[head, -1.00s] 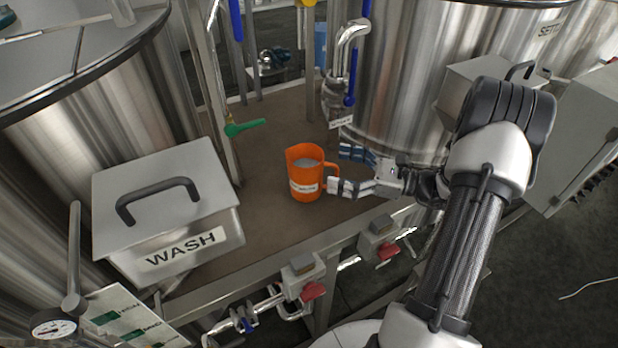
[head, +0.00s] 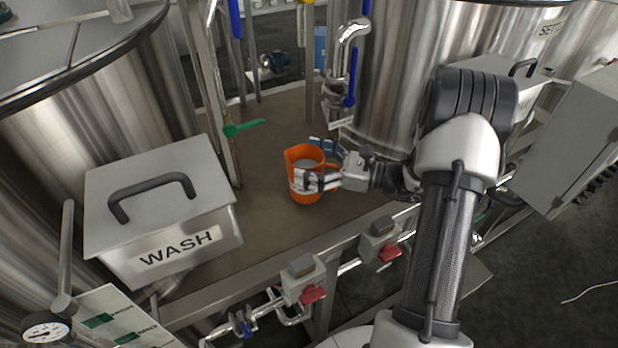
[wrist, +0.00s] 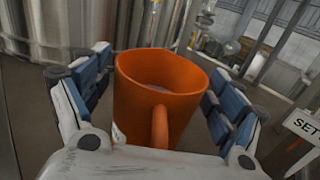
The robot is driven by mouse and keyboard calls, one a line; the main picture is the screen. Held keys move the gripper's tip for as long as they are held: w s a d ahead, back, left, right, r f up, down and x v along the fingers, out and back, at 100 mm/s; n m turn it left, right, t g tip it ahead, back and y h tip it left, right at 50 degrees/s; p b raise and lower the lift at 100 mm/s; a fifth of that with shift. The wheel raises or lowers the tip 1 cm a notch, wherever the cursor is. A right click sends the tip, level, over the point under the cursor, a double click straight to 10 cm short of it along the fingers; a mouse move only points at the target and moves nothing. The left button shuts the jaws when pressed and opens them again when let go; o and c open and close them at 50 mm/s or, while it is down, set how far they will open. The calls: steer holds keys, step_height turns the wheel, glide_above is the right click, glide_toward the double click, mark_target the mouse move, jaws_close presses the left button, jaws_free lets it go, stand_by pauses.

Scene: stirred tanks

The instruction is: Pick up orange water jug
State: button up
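The orange water jug (head: 305,190) stands upright on the brown bench top between the tanks, with pale contents showing inside. In the wrist view the jug (wrist: 158,95) fills the middle, its handle facing my palm. My gripper (head: 318,165) reaches in from the right, with one finger in front of the jug and the other behind it. The jug's label is mostly hidden.
A steel box marked WASH (head: 160,205) with a black handle stands to the left. A pipe with a green lever (head: 245,127) rises behind the jug. A steel tank (head: 400,70) is close behind my gripper. Red-handled valves (head: 312,294) line the front edge.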

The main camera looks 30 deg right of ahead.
jaws_close()
stand_by(1.0)
